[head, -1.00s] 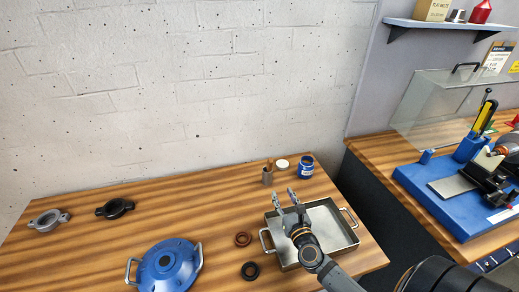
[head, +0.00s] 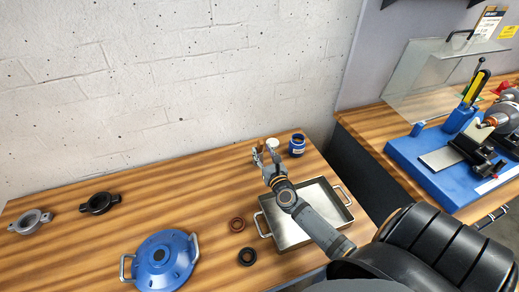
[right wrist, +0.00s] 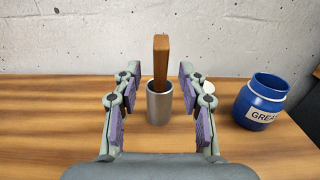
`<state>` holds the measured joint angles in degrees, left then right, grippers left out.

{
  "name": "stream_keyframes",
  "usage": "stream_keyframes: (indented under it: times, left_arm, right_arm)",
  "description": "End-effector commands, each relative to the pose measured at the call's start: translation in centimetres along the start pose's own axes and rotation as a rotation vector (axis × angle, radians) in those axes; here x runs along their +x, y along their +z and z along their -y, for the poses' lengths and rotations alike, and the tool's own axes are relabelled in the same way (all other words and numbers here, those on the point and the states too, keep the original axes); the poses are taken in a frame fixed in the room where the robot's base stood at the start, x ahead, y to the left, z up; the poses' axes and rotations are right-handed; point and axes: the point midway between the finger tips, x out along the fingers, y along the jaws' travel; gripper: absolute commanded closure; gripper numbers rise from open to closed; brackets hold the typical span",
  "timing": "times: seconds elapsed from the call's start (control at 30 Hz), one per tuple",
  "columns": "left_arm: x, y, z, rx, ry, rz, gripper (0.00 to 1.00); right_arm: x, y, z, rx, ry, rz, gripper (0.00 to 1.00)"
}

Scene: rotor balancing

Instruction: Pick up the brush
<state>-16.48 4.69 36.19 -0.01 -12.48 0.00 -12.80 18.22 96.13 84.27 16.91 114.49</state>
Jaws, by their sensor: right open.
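The brush (right wrist: 161,58) shows in the right wrist view as an upright brown wooden handle. Its lower end is hidden inside a grey metal cup (right wrist: 159,108) standing on the wooden table. My right gripper (right wrist: 159,82) is open, with one finger on each side of the handle in the picture and a gap on both sides. The cup and brush appear ahead of the fingertips; I cannot tell how far. In the head view my right gripper (head: 265,153) largely hides the cup and brush. My left gripper is not in view.
A blue grease jar (right wrist: 262,101) stands right of the cup, with a pale round lid (head: 272,143) beside it. A metal tray (head: 322,213) lies under my right forearm. A blue round housing (head: 163,262) and dark rings (head: 247,257) are further left. The wall is close behind.

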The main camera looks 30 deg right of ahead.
Motion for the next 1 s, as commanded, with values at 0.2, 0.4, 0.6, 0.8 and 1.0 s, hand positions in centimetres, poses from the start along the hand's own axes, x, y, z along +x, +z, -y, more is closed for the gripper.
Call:
stream_keyframes:
  times: [0.2,0.4,0.6,0.8,1.0]
  left_arm:
    - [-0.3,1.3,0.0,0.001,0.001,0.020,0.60]
    - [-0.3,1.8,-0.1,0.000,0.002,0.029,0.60]
    - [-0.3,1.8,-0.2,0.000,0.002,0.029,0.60]
    - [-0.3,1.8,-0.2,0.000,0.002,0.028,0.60]
    - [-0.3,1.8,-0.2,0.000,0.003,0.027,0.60]
  right_arm:
    - [3.6,0.2,0.1,0.002,-0.001,0.002,0.58]
    - [4.0,0.1,0.1,0.002,0.000,0.000,0.58]
    - [4.0,0.2,0.1,0.001,0.000,0.000,0.76]
    - [4.0,0.2,0.1,0.001,0.000,0.000,1.00]
    - [4.0,0.2,0.1,0.001,0.000,0.000,1.00]
